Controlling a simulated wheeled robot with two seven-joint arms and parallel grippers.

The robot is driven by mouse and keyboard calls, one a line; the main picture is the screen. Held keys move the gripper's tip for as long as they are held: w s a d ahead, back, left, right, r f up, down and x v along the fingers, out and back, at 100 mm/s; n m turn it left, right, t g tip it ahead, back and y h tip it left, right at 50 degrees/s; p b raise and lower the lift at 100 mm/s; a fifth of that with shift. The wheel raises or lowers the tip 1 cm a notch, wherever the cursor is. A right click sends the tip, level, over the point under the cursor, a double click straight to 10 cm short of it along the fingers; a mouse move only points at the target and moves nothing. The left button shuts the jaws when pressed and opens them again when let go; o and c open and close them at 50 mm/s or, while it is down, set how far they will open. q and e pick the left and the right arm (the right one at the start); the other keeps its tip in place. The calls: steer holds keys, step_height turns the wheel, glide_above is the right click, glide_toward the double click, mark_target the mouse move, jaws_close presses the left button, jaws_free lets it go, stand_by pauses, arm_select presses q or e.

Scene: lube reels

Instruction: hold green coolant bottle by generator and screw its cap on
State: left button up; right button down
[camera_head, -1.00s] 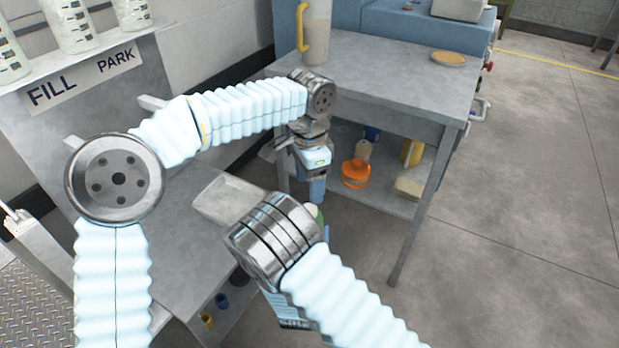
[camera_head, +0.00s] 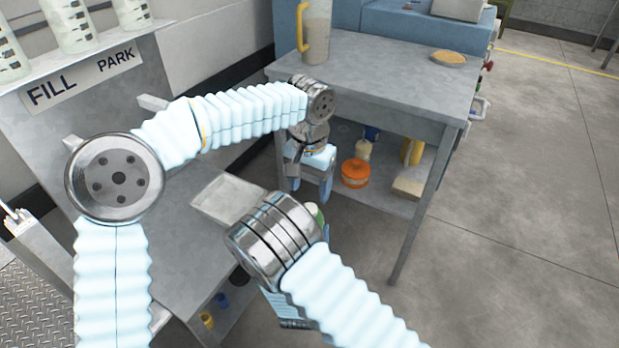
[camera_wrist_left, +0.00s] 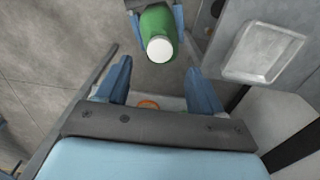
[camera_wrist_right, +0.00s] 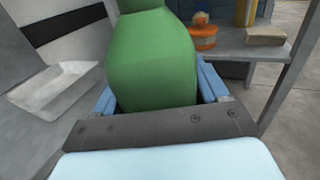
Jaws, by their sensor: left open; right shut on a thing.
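The green coolant bottle (camera_wrist_right: 155,60) stands between the fingers of my right gripper (camera_wrist_right: 155,92), which is shut on it in the right wrist view. In the left wrist view the bottle (camera_wrist_left: 155,22) has a round white cap (camera_wrist_left: 160,49) on top; how tight it sits cannot be told. My left gripper (camera_head: 311,190) is open and empty, pointing down, with its fingers spread to either side just short of the cap in the left wrist view. In the head view my right wrist hides most of the bottle, leaving a small green and white part.
A grey table (camera_head: 400,80) stands behind, with a jug with a yellow handle (camera_head: 316,32) on top and an orange container (camera_head: 355,173) on its lower shelf. A shallow grey tray (camera_head: 228,198) sits left of the bottle. The floor at right is clear.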

mark_target(309, 204)
arm_select(q)
steer(key=shift+f, duration=3.05)
steer(key=c, duration=1.1)
steer(key=o, duration=1.2)
steer(key=shift+o, duration=0.2)
step_height(309, 204, up, 12)
